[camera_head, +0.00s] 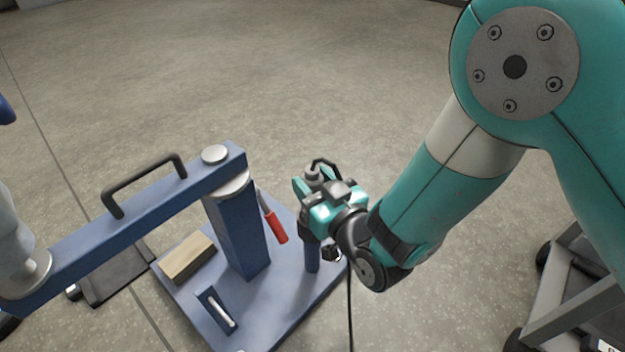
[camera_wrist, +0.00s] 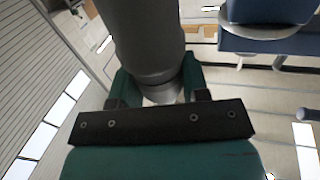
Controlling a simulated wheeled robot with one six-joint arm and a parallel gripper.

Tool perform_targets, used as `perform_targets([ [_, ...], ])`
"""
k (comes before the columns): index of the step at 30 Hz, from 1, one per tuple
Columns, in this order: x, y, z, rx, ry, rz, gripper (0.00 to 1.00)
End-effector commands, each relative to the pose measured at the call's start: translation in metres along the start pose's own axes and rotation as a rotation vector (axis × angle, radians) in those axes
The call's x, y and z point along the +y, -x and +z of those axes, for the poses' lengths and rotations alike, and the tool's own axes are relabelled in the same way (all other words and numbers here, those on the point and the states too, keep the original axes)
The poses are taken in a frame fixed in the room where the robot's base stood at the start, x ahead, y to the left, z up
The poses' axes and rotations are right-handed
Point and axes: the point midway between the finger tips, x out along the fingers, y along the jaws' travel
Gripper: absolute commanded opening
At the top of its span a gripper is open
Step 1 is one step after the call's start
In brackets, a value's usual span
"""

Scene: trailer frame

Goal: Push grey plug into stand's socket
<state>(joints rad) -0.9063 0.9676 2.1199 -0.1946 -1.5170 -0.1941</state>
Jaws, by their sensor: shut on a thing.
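My gripper (camera_head: 312,188) is in the middle of the head view, at the right side of the blue stand. It is shut on the grey plug, whose small grey top (camera_head: 313,173) shows between the fingers. In the wrist view the plug (camera_wrist: 145,40) is a large dark grey cylinder with a lighter collar, between my teal fingers (camera_wrist: 158,88). A short blue post (camera_head: 312,259) rises from the stand's base plate (camera_head: 188,297) just below my gripper. My gripper hides the post's top, so I cannot see the socket or tell whether the plug touches it.
A thick blue column (camera_head: 237,235) carries a long blue beam (camera_head: 130,222) with a black handle (camera_head: 143,183). A red-handled tool (camera_head: 275,226) hangs beside the column. A wooden block (camera_head: 187,258) lies on the plate. A black cable (camera_head: 350,310) hangs below my gripper. The floor behind is clear.

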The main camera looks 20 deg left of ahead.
Motion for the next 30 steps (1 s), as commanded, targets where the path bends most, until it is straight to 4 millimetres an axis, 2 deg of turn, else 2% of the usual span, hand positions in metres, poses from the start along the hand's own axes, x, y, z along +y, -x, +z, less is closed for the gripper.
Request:
perform_targets([
  [30, 0.000, 0.000, 0.031, 0.002, 0.000, 0.000, 0.00],
])
